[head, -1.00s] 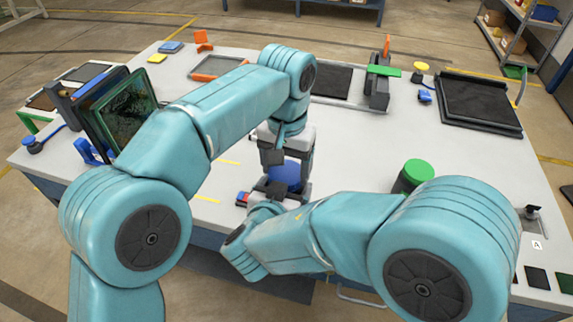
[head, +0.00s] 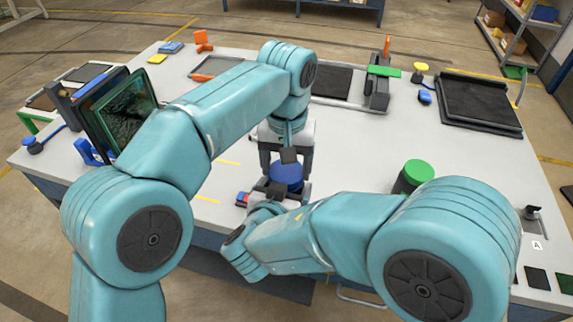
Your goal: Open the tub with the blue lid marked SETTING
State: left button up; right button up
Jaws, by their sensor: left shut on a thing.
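A tub with a blue lid (head: 287,178) stands near the front middle of the table. Any lettering on the lid is not readable, and the tub's body is mostly hidden by my grippers. My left gripper (head: 286,168) points down from above and is shut on the blue lid, one finger at each side. My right gripper (head: 277,193) is low at the near side of the tub, largely hidden by its own wrist. I cannot tell whether its jaws are closed on the tub's body.
A green-lidded tub (head: 418,171) stands to the right, close to my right arm. A small red and blue item (head: 242,199) lies left of the grippers. A dark screen (head: 122,112) stands at left, a black tray (head: 478,102) at back right.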

aim_at(286, 171)
pick_arm(q)
jog(key=shift+r, duration=0.8)
jog(key=shift+r, duration=2)
jog(key=shift+a, duration=0.1)
